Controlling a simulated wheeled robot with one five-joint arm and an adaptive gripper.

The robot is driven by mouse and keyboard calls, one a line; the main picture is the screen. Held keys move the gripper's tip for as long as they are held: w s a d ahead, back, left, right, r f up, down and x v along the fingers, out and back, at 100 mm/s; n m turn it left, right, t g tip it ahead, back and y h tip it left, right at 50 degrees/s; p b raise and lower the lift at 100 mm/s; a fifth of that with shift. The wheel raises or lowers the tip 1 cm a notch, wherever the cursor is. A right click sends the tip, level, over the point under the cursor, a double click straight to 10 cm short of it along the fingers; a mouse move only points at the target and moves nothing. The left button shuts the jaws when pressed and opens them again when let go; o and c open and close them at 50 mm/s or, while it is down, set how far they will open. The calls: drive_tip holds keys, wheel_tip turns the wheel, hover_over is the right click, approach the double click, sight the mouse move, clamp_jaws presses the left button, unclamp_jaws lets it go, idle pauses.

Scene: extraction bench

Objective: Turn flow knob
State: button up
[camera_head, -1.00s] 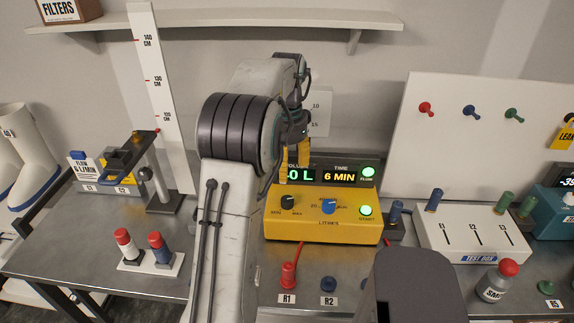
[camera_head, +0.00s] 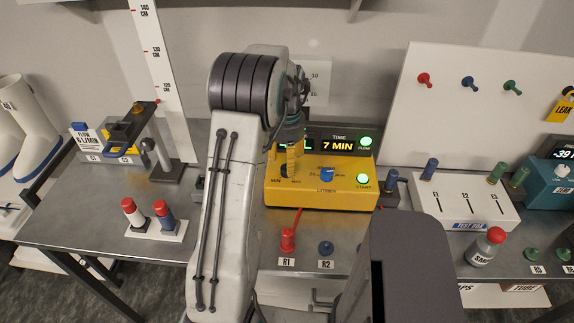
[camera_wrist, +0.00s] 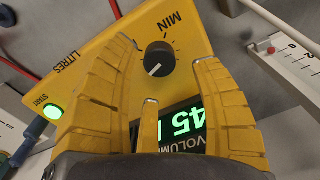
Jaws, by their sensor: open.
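Behind the box, the display (camera_head: 345,142) reads 7 MIN. The wrist view shows 45 on the volume display (camera_wrist: 183,125).
A blue knob (camera_head: 327,175) and lit green START button (camera_head: 362,179) are close to the right on the box. A test box (camera_head: 462,209) stands farther right. A red-topped peg, R1 (camera_head: 288,240), is in front. Two red-capped cylinders (camera_head: 133,212) stand left.

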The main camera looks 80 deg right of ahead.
drive_tip(key=shift+f, duration=1.65)
clamp_jaws()
unclamp_jaws()
